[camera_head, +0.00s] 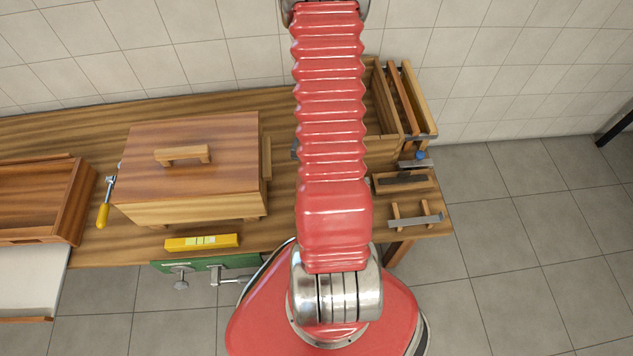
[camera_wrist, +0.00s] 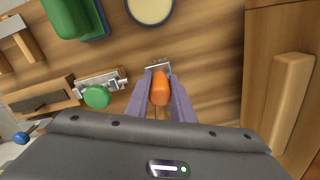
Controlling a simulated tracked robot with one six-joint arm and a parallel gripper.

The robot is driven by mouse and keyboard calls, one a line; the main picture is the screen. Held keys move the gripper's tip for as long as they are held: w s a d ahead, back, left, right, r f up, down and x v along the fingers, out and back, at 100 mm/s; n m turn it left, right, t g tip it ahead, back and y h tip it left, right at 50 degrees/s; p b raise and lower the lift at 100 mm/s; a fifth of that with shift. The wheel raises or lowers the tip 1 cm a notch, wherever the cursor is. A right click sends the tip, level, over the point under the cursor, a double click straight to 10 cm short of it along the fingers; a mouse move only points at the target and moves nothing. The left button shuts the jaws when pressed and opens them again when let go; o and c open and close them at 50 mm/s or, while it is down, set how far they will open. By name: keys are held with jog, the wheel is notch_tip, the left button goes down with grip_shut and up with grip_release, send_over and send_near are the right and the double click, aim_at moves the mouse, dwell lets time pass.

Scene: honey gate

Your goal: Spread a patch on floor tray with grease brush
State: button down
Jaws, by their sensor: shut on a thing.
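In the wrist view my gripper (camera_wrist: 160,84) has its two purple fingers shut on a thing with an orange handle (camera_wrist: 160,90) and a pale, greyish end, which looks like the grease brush. It is over the wooden bench top; whether it touches the wood I cannot tell. In the head view my gripper and the brush are hidden behind my red arm. A pale flat tray (camera_head: 30,285) with a wooden edge, which looks like the floor tray, is at the lower left, partly cut off. No patch shows on its visible part.
A round pot (camera_wrist: 151,9) with pale yellow content is ahead of the brush, beside a green container (camera_wrist: 65,17). A lidded wooden box (camera_head: 190,160), an open wooden box (camera_head: 40,200), a yellow level (camera_head: 202,243) and a yellow-handled tool (camera_head: 104,212) crowd the bench.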

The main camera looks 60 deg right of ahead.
jog(key=shift+r, duration=0.1)
jog(key=shift+r, duration=3.45)
